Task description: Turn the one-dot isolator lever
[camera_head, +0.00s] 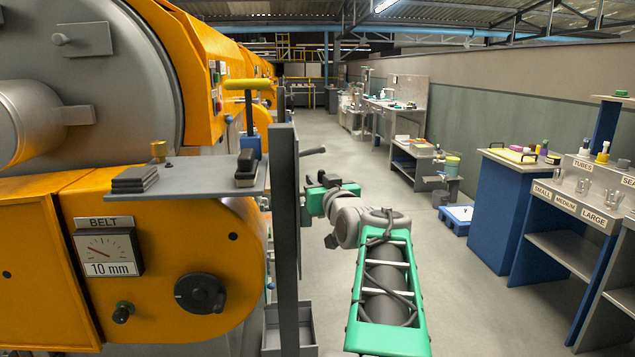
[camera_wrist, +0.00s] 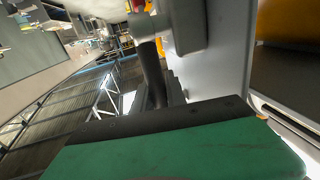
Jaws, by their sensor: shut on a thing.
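My gripper (camera_head: 316,197) is beside the right side of a grey upright post (camera_head: 286,235) in the head view. The lever's lower end is hidden behind the finger. Another dark lever handle (camera_head: 312,151) sticks out to the right of the post, above my gripper and apart from it. No dot marks can be read on either lever.
The orange machine (camera_head: 150,290) with a belt gauge (camera_head: 108,252) and a dark knob (camera_head: 200,293) stands at the left. A grey shelf (camera_head: 200,180) juts out close to the post.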

